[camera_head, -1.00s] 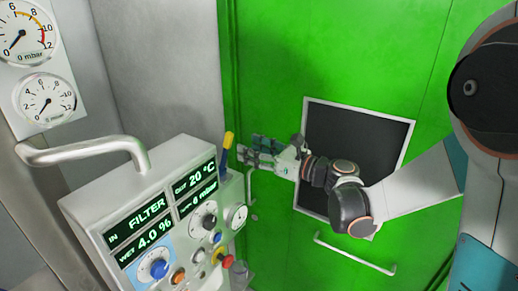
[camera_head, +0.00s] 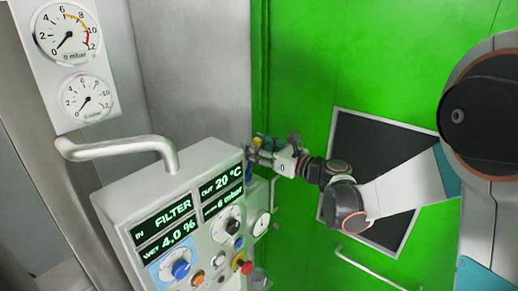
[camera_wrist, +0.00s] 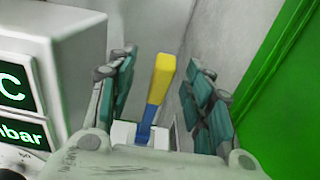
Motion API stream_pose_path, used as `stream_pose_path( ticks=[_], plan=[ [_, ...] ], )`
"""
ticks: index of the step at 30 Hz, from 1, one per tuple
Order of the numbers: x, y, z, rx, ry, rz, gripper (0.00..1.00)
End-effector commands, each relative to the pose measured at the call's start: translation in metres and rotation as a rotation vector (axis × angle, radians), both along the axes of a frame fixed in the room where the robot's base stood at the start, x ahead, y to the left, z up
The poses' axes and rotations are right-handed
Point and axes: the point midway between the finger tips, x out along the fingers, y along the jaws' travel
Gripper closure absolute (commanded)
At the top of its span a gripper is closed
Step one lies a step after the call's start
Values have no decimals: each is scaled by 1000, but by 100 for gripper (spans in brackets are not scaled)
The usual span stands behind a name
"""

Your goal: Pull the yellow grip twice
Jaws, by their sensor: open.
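The yellow grip (camera_wrist: 163,76) sits on top of a blue shaft (camera_wrist: 148,113) in the wrist view, standing upright between my two open fingers. My gripper (camera_wrist: 165,85) is open, with a finger on each side of the grip and a gap on both sides. In the head view the yellow grip (camera_head: 258,141) shows only as a small patch, mostly covered by my gripper (camera_head: 262,152) at the back right of the control panel.
The white control panel (camera_head: 150,197) with lit displays, knobs and buttons stands left of my gripper. A curved metal handle (camera_head: 118,149) rises behind it. Two gauges (camera_head: 66,34) are on the left wall. A green door (camera_head: 380,60) with a dark window is close on the right.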

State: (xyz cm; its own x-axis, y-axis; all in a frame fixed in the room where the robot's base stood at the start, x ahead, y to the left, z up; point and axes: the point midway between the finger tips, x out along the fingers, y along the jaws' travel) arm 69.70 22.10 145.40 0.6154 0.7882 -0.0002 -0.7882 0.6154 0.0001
Motion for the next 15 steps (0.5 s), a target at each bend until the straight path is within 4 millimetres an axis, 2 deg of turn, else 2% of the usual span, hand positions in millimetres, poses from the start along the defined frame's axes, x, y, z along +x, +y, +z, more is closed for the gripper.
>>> stream_pose_path(
  ticks=[3,9,15],
  plan=[
    [0,0,0,0,0,0,56],
    [0,0,0,0,0,0,99],
    [0,0,0,0,0,0,99]
  ],
)
